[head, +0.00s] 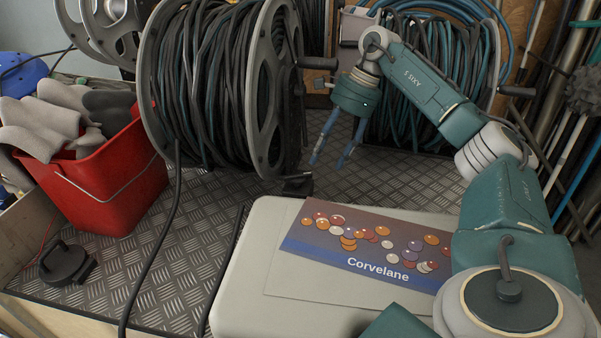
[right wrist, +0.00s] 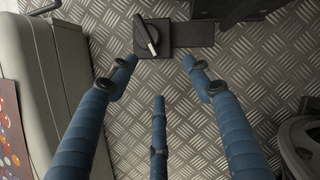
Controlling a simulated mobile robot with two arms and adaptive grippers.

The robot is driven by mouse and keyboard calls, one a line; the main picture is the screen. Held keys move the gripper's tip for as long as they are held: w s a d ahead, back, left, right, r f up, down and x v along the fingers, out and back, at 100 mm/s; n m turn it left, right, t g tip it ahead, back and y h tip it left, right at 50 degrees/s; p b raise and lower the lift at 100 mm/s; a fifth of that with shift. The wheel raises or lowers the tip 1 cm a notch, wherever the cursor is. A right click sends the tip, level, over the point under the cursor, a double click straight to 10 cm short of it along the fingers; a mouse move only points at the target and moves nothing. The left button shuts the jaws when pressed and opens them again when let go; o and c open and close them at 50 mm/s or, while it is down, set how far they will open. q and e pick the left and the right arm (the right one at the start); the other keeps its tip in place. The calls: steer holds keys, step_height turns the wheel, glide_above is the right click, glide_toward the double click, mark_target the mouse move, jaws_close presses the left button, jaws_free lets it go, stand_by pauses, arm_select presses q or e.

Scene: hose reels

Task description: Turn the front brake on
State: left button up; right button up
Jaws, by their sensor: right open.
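The front hose reel (head: 268,95), wound with dark and teal hose, stands upright on the tread-plate deck. At its foot is a small black brake block (head: 297,186). In the right wrist view the brake (right wrist: 178,40) has a dark square base and a lever (right wrist: 148,34) with a pale top, slanting across it. My right gripper (head: 328,162) is open and empty, its blue fingers pointing down above and right of the brake. In the right wrist view the fingertips (right wrist: 160,65) are spread, with the lever just beyond them. I cannot tell the height gap.
A grey case (head: 245,270) with a Corvelane sheet (head: 365,245) lies in front of the brake. A red bucket (head: 105,185) with gloves stands left. A second reel (head: 425,85) is behind my right arm. A black hose (head: 160,240) crosses the deck.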

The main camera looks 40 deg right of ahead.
mark_target(299, 174)
steer(key=w+a, duration=0.2)
steer(key=a, duration=0.1)
steer(key=shift+a, duration=0.3)
steer(key=x, duration=0.2)
steer(key=b+x, duration=0.1)
steer(key=shift+w+a+f, duration=0.15)
steer(key=shift+a+f, duration=0.1)
steer(key=shift+a, duration=0.1)
arm_select(q)
steer(key=shift+w+r, duration=0.3)
steer(key=shift+r, duration=0.7)
steer(key=shift+w+r, duration=0.3)
steer(key=shift+r, duration=0.65)
arm_select(e)
steer(key=shift+w+a+f, duration=0.15)
steer(key=shift+a+f, duration=0.15)
steer(key=shift+f, duration=0.35)
steer(key=shift+c, duration=0.5)
